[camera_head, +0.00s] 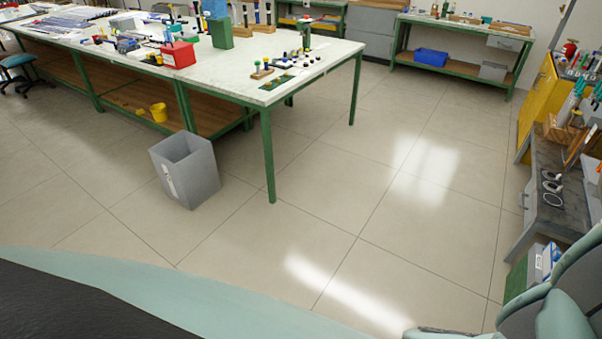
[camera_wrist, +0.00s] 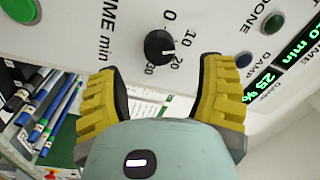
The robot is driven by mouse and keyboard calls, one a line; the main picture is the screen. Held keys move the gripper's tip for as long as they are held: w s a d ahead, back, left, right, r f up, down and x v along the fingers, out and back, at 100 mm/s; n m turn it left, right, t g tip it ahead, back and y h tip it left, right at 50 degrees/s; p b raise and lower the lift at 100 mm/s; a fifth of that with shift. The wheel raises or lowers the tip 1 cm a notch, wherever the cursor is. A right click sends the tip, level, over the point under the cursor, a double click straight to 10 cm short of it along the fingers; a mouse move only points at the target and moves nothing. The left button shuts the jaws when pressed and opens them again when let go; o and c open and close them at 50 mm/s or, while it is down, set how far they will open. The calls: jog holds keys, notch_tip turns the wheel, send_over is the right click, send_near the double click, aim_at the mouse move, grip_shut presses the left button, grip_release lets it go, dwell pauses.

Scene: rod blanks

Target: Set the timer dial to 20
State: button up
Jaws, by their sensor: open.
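The timer dial (camera_wrist: 160,46) is a small black round knob on a white panel, in the upper middle of the wrist view. Its scale is marked 0, 10, 20 and 30, with "TIME min" beside it. A small light mark shows on the knob, but I cannot tell exactly which number it points to. My gripper (camera_wrist: 161,70) is open, with its two yellow ribbed fingers on either side below the dial in the picture. Nothing is between the fingers. The dial does not appear in the head view.
A lit green display (camera_wrist: 285,72) shows minutes and "25 %".

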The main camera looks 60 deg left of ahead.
jog(key=v, duration=0.7)
jog(key=shift+s+a, duration=0.15)
jog(key=shift+a, duration=0.15)
